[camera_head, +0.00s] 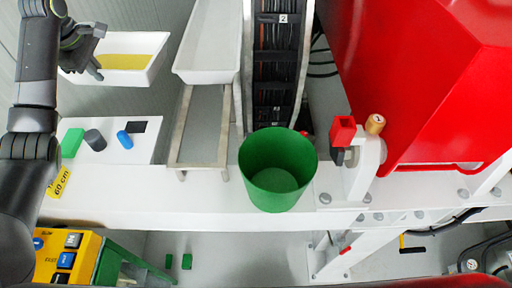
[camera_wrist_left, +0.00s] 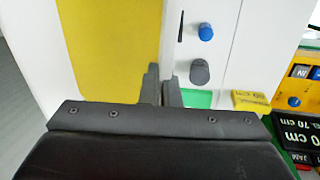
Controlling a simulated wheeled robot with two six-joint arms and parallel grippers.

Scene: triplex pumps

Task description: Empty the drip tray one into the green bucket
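A white drip tray (camera_head: 150,72) with yellow liquid (camera_head: 122,62) in it stands at the upper left in the head view. In the left wrist view the yellow liquid (camera_wrist_left: 105,50) fills the left side. My left gripper (camera_head: 98,74) is at the tray's near wall. Its two fingers (camera_wrist_left: 162,88) are close together, one on each side of the wall, and look shut on it; the contact itself is hidden. The green bucket (camera_head: 277,170) stands upright on the white beam, right of the tray, and looks empty. My right gripper is not in view.
A second white tray (camera_head: 208,76) lies between the drip tray and the bucket, above a metal frame (camera_head: 172,155). A panel (camera_head: 133,155) with a blue knob (camera_head: 125,139) is below the tray. Red machinery (camera_head: 425,70) fills the right. A yellow control box (camera_head: 64,257) is lower left.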

